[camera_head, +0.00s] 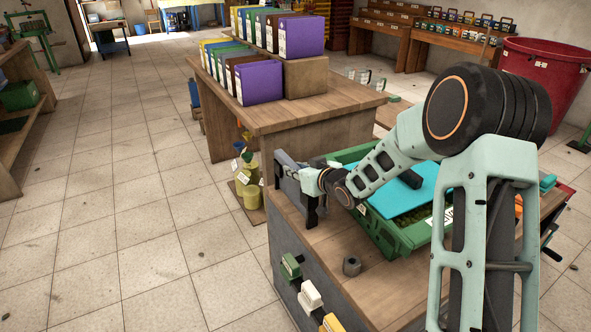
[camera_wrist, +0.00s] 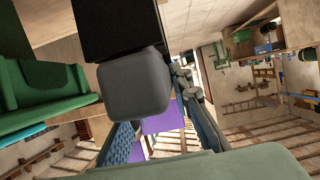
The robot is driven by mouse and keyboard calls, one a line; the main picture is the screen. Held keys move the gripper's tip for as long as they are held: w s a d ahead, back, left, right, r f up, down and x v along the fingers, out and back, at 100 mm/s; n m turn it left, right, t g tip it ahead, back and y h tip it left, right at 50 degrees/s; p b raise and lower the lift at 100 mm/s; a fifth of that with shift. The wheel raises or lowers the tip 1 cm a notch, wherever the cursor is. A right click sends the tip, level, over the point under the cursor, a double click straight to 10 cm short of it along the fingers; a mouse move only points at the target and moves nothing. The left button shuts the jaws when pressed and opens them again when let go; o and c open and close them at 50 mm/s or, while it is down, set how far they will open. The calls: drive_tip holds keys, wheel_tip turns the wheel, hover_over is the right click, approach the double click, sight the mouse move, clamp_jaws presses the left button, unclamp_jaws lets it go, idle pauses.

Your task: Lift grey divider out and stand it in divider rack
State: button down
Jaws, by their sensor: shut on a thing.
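My gripper (camera_head: 308,178) is stretched out to the left over the worktable's far left corner. It is shut on the grey divider (camera_head: 286,184), a grey panel that looks upright at the fingertips. In the wrist view, a grey block (camera_wrist: 135,86), perhaps part of the divider, is close in front of my gripper (camera_wrist: 160,130). Black uprights, which look like the divider rack (camera_head: 312,212), stand at the panel's ends. I cannot tell whether the panel is seated between them or held just above. The green crate (camera_head: 392,240) is to the right, with a turquoise panel (camera_head: 408,192) on it.
A small grey cylinder (camera_head: 351,266) stands on the worktable (camera_head: 370,300). A wooden table (camera_head: 270,118) with several coloured binders is behind. The tiled floor at left is clear.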

drive_tip(key=c, duration=1.8)
unclamp_jaws()
drive_tip(key=shift+c, duration=0.2)
drive_tip(key=shift+o, duration=0.9)
drive_tip(key=v, duration=1.2)
